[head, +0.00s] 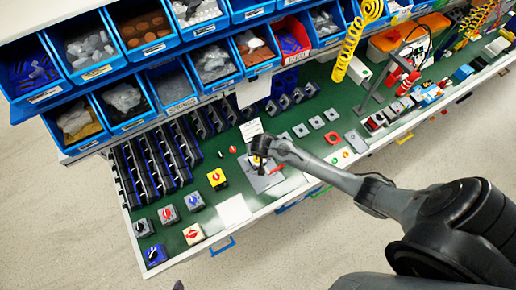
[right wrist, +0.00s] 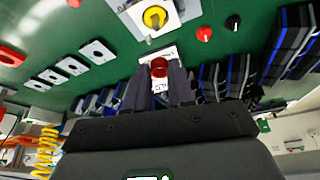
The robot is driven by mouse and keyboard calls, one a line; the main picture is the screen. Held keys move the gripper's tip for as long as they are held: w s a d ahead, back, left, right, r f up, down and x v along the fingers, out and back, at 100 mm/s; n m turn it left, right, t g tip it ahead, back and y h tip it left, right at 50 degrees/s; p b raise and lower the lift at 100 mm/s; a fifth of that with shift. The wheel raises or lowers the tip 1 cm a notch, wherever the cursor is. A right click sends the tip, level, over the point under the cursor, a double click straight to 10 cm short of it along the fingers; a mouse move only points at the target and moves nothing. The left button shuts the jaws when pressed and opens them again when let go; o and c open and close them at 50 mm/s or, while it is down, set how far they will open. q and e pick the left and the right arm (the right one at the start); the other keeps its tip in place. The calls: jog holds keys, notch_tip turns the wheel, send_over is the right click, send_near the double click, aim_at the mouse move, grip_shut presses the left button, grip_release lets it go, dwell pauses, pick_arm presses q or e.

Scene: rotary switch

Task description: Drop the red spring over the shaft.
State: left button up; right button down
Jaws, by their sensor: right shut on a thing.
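My right gripper (head: 262,160) is above the grey fixture plate (head: 264,183) on the green bench. In the right wrist view, the right gripper (right wrist: 159,80) is shut on a small red piece, the red spring (right wrist: 159,66), held at the fingertips. Its coils are too small to make out. A short stub that looks like the shaft shows on the yellow part. My left gripper is not in view.
Blue bins (head: 85,50) line the back. Dark rail parts (head: 150,165) stand at left. A yellow switch box (head: 217,178) and several finished switches sit at the front left. Grey square plates (head: 316,122) lie to the right. A white sheet (head: 233,211) lies near the front edge.

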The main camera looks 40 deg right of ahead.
jog(key=shift+f+b, duration=0.7)
jog(key=shift+f, duration=0.9)
jog(key=shift+f+b, duration=0.45)
jog(key=shift+f, duration=0.35)
jog(key=shift+f, duration=0.25)
jog(key=shift+f, duration=0.15)
jog(key=shift+f+b, duration=0.6)
jog(key=shift+b, duration=0.05)
jog(key=shift+f, duration=0.2)
